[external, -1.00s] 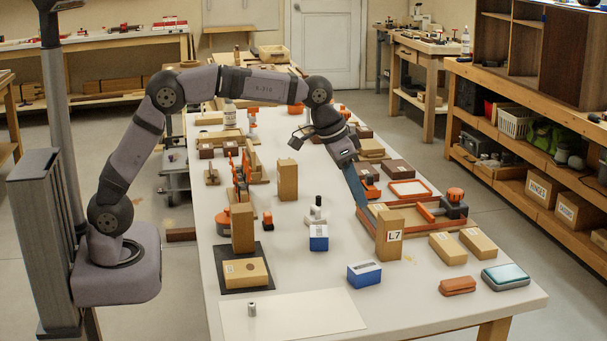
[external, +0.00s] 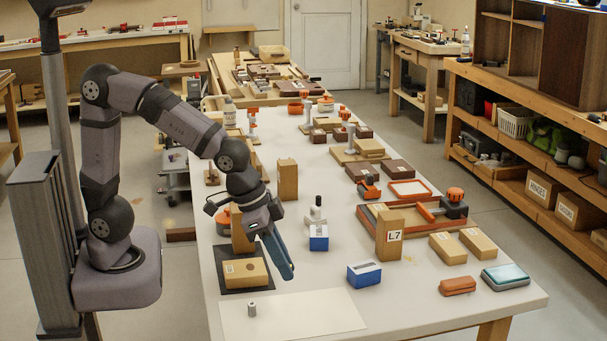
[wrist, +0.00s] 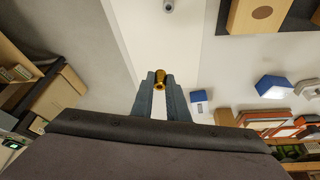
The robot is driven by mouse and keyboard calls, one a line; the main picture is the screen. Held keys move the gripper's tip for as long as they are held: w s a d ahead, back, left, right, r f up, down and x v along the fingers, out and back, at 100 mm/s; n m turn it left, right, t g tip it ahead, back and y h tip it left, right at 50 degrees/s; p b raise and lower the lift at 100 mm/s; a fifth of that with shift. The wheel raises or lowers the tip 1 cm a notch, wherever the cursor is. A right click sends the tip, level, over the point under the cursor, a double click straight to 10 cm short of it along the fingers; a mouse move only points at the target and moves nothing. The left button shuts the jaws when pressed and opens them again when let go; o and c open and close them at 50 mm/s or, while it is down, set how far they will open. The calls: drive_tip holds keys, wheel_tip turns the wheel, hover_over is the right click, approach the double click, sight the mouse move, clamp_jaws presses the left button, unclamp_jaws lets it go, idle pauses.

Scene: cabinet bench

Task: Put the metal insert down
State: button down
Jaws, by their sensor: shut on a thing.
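My gripper (external: 287,272) is above the front left of the table, pointing down, just behind the white sheet (external: 310,312). In the wrist view its two blue-grey fingers (wrist: 159,86) are closed on a small brass-coloured metal insert (wrist: 160,76), which has a round opening at its near end. The insert is held at the fingertips, clear of the table. I cannot make it out in the external view. A separate small silver cylinder (external: 252,310) stands upright on the white sheet; it also shows at the top edge of the wrist view (wrist: 168,5).
A wooden block (external: 246,272) lies on a black mat (external: 270,288) left of my gripper, with a taller block (external: 242,232) behind. Blue-and-white blocks (external: 364,273) and the L7 block (external: 389,236) stand to the right. The white sheet is mostly bare.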

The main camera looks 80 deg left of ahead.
sight(294, 316)
drive_tip(key=shift+w+d+r+n, duration=0.1)
drive_tip(key=shift+w+r+n, duration=0.1)
drive_tip(key=shift+n, duration=0.2)
drive_tip(key=shift+f+b, duration=0.55)
drive_tip(key=shift+f, duration=4.5)
drive_tip(key=shift+f, duration=0.15)
drive_tip(key=c, duration=2.2)
unclamp_jaws()
drive_tip(key=shift+f, duration=0.1)
drive_tip(key=o, duration=0.5)
